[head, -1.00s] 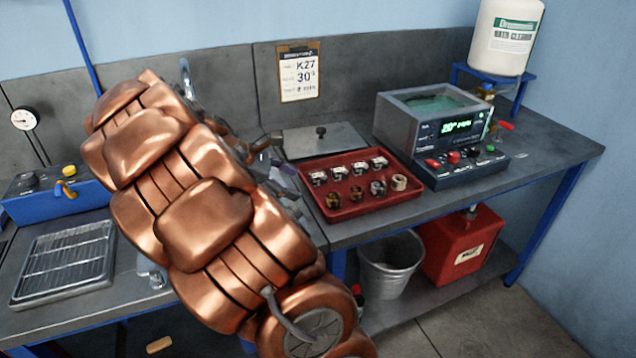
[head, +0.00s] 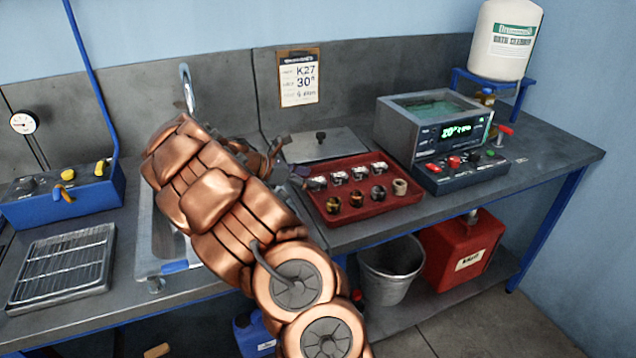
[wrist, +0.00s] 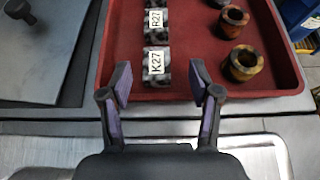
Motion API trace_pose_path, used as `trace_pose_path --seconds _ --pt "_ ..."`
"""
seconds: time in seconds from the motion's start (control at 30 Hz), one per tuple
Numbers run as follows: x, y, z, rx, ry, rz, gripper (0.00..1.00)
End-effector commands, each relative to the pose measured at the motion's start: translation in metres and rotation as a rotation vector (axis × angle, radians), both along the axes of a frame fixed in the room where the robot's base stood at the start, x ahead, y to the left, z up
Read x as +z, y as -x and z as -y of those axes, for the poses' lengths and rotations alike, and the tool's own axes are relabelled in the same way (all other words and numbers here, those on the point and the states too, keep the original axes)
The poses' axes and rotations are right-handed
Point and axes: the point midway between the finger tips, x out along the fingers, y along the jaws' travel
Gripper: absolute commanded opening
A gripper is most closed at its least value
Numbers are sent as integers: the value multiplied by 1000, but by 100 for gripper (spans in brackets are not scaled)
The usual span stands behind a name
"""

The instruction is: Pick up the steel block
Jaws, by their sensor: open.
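In the wrist view, a small mottled silver-grey block (wrist: 156,88) with a white K27 label lies in the red tray (wrist: 240,103), close to the tray's near wall. My gripper (wrist: 160,82) is open, and the K27 block shows between and just beyond its fingertips, with nothing held. In the head view, the block nearest my gripper (head: 317,184) is at the left end of the tray's back row. My arm partly hides the gripper there.
Other labelled blocks, one marked R27 (wrist: 157,25), line up behind it. Brown and dark ring-shaped pieces (wrist: 243,64) stand beside the row. A metal lid with a knob (head: 325,146) lies behind the tray (head: 385,207), and an instrument box (head: 432,130) stands right. A sink (head: 160,245) is left.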

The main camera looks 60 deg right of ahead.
Motion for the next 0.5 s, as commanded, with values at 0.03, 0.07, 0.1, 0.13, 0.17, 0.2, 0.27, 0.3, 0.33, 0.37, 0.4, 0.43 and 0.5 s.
trace_pose_path --seconds 0.03,0.07,0.1,0.13,0.17,0.2,0.27,0.3,0.33,0.37,0.4,0.43,0.5 --pt "-3 3 6 -4 -1 -3 62" --pt "-5 4 9 -5 -2 -3 62" --pt "-8 6 13 -4 -2 -1 62" --pt "-10 6 16 -4 -2 -1 62" --pt "-12 8 19 -4 -2 -1 62" --pt "-15 11 23 -3 -2 0 62" --pt "-17 13 26 -2 -1 0 62" --pt "-19 14 28 -2 -1 0 62" --pt "-19 15 29 -2 -1 0 62" --pt "-20 15 30 -2 -1 0 62" --pt "-20 16 30 -2 -1 0 62" --pt "-21 16 30 -2 -1 0 62" --pt "-21 16 30 -1 -1 1 62"
